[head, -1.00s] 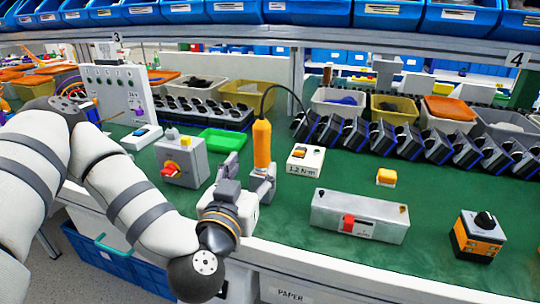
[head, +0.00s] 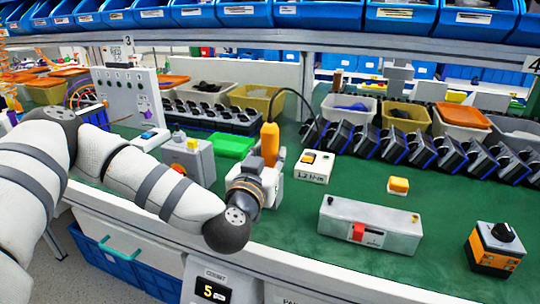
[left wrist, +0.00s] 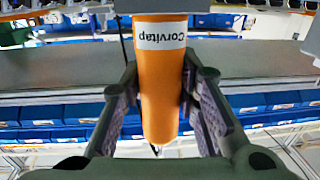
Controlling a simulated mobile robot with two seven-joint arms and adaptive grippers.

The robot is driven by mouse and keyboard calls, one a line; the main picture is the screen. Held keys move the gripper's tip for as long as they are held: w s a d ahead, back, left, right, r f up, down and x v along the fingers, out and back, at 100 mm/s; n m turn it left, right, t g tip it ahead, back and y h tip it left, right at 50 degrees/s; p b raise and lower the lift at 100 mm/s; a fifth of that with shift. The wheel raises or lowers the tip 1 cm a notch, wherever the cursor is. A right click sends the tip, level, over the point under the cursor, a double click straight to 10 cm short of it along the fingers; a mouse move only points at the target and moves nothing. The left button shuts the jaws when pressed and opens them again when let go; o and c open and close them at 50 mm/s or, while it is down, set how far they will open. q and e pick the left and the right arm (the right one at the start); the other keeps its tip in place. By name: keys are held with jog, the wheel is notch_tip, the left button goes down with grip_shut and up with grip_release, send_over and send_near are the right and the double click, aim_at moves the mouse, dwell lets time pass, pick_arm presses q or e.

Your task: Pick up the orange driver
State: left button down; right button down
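The orange driver (head: 270,140) hangs upright above the green bench with a dark cord rising from it. My left gripper (head: 270,162) is at its lower body, with the fingers on either side. In the left wrist view the driver (left wrist: 160,85) fills the space between the two fingers (left wrist: 160,95), and their tips press against its sides. Its white label reads "Corvitap". The left gripper looks shut on it. My right gripper is not in view.
A white box marked 1.2 N·m (head: 314,166) stands just right of the driver. A grey switch box (head: 190,158) and a green tray (head: 231,145) are to its left. A long grey box (head: 370,226) and an orange-black rotary switch (head: 494,248) stand at right.

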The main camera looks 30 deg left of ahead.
aim_at(270, 117)
pick_arm(q)
jog(key=shift+r, duration=0.15)
